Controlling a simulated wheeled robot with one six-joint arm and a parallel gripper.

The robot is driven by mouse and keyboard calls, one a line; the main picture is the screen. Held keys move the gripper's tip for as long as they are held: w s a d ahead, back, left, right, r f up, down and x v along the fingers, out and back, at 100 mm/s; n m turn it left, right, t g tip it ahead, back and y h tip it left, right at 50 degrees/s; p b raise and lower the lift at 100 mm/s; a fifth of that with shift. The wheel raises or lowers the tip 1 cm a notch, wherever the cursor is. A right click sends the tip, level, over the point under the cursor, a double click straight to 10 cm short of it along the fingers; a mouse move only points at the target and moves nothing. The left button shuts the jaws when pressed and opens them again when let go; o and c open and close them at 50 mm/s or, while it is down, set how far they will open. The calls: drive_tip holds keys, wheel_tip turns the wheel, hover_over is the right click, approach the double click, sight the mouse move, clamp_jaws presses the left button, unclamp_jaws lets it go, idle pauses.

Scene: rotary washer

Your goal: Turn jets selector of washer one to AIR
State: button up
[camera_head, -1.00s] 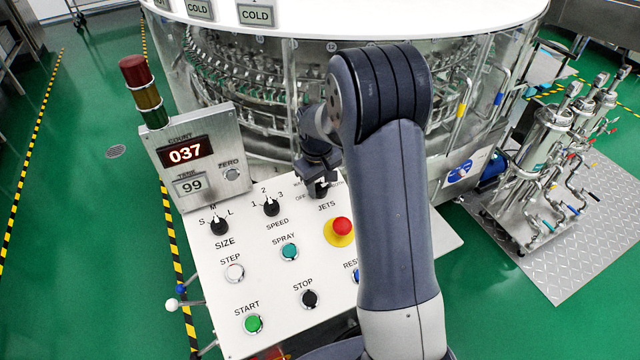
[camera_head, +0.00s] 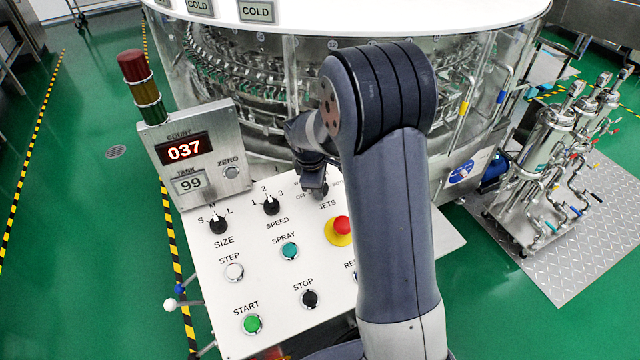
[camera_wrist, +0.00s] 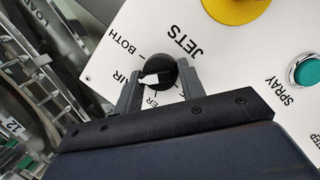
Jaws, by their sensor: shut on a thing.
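The jets selector is a round black knob (camera_wrist: 160,68) with a white pointer, above the JETS label on the sloped white panel (camera_head: 215,285). My gripper (camera_head: 314,188) is over it in the head view and mostly hides it. In the wrist view my gripper (camera_wrist: 160,76) has one finger on each side of the knob and is shut on it. The white pointer faces left in that view, roughly towards a partly hidden label ending in "IR". BOTH is readable above it; a label ending in "ER" shows below, partly covered.
A red emergency button (camera_head: 342,225) on a yellow base sits close to the selector. The speed knob (camera_head: 271,206), size knob (camera_head: 218,225) and teal SPRAY button (camera_head: 289,251) are to its left. The glass-sided washer (camera_head: 250,75) stands just behind the panel.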

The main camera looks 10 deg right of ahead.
drive_tip(key=shift+n, duration=1)
drive_tip(key=shift+s+t, duration=0.1)
drive_tip(key=shift+t, duration=0.2)
drive_tip(key=o, duration=1)
drive_tip(key=v, duration=1)
drive_tip(key=shift+a+r, duration=0.15)
drive_tip(key=shift+r, duration=0.2)
